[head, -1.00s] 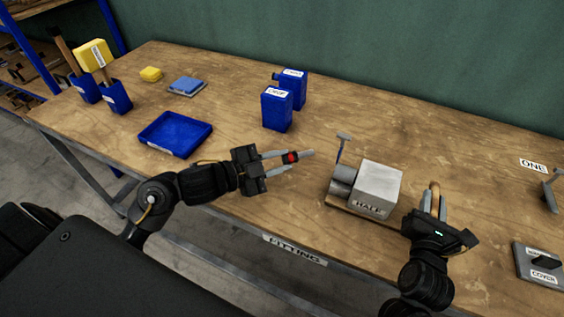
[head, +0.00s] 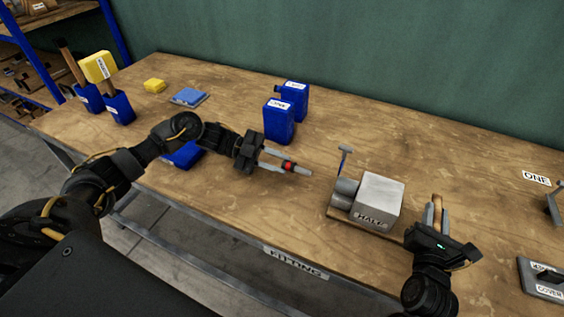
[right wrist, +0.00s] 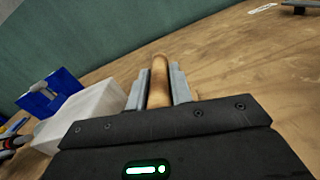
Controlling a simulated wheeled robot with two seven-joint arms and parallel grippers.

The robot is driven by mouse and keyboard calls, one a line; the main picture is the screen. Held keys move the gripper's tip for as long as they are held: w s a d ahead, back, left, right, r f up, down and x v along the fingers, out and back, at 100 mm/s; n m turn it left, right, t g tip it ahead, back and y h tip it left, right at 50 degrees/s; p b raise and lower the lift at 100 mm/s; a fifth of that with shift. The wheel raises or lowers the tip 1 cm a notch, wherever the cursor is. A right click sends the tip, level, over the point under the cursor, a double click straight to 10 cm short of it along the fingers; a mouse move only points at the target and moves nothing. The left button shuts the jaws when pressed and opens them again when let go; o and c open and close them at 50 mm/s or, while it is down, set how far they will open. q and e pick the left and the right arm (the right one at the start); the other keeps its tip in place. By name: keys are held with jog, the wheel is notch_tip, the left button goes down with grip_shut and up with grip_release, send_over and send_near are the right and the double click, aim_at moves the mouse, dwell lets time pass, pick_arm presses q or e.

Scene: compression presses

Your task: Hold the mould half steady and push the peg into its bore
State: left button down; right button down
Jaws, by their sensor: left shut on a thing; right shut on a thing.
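My left gripper (head: 284,164) is shut on the peg (head: 304,171), a grey rod with a red band. The peg points right towards those cylindrical parts, with a gap between. My right gripper (head: 436,210) is shut on a tan wooden handle (head: 437,202) right of the block. The handle's lower end is hidden. The right wrist view shows the handle (right wrist: 159,78) between the fingers and the block (right wrist: 85,112).
A T-shaped grey handle (head: 344,151) rises behind the cylindrical parts. Two blue containers (head: 279,122) stand behind my left gripper. A blue tray (head: 181,156) is partly hidden by my left arm. A grey cover plate (head: 545,280) lies at the right. The bench's back middle is clear.

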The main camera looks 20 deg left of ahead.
aim_at(289, 166)
pick_arm(q)
jog(key=shift+s+r+x, duration=0.15)
jog(key=shift+r+x, duration=0.05)
jog(key=shift+x, duration=0.7)
jog(key=shift+s+r+x, duration=0.1)
jog(key=shift+r+x, duration=0.05)
jog(key=shift+x, duration=0.8)
jog(key=shift+s+r+x, duration=0.15)
jog(key=shift+r+x, duration=0.05)
jog(key=shift+x, duration=0.7)
jog(key=shift+s+r+x, duration=0.15)
jog(key=shift+r+x, duration=0.05)
jog(key=shift+x, duration=0.75)
jog(key=shift+s+r+x, duration=0.1)
jog(key=shift+r+x, duration=0.1)
jog(key=shift+x, duration=0.8)
jog(key=shift+s+r+x, duration=0.15)
jog(key=shift+x, duration=0.8)
jog(key=c, duration=1.1)
grip_release()
jog(key=shift+d, duration=0.1)
jog(key=v, duration=1.2)
